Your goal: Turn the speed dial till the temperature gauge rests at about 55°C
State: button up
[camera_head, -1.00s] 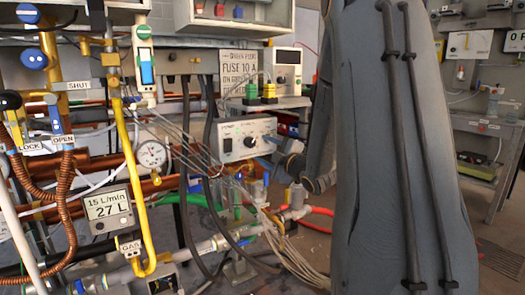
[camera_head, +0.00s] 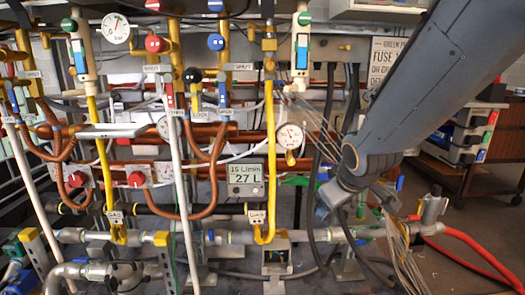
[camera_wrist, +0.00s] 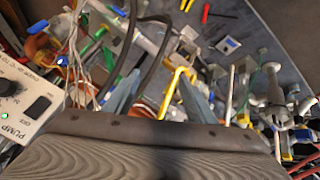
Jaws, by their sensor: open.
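The pump box (camera_wrist: 22,105) shows at the left edge of the wrist view, with a black dial (camera_wrist: 9,86) cut by the frame edge, a black switch (camera_wrist: 38,108) and a lit green lamp. In the head view my arm covers where the box was seen. My gripper (camera_wrist: 160,95) is open and empty; its two blue-grey fingers are well right of the dial, not touching it. In the head view my gripper (camera_head: 328,198) is low at centre right. A round white gauge (camera_head: 290,136) hangs at the centre; its scale is too small to read.
A bar gauge (camera_head: 116,28) is at upper left, and a display (camera_head: 246,178) reads 15 L/min and 27 L. Pipes, valves and hoses crowd the left and centre. Loose cables (camera_head: 400,255) and a red hose (camera_head: 470,262) are near my gripper. Open floor lies at lower right.

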jog(key=s+a+f+m+g, duration=0.1)
jog(key=s+a+g, duration=0.35)
jog(key=s, duration=0.75)
jog(key=s+a+f+m+g, duration=0.1)
jog(key=s+a+g, duration=0.35)
jog(key=s, duration=0.75)
jog(key=d+r+m+t+p, duration=0.1)
jog(key=d+r+p, duration=0.4)
jog(key=p, duration=0.6)
jog(key=d+r+m+p, duration=0.3)
jog(key=d+r+p, duration=0.2)
jog(key=r+p, duration=0.5)
jog(key=shift+s+d+t+p, duration=0.2)
jog(key=shift+s+t+p, duration=0.15)
jog(key=shift+p, duration=0.2)
jog(key=shift+f, duration=0.1)
dwell(2.8)
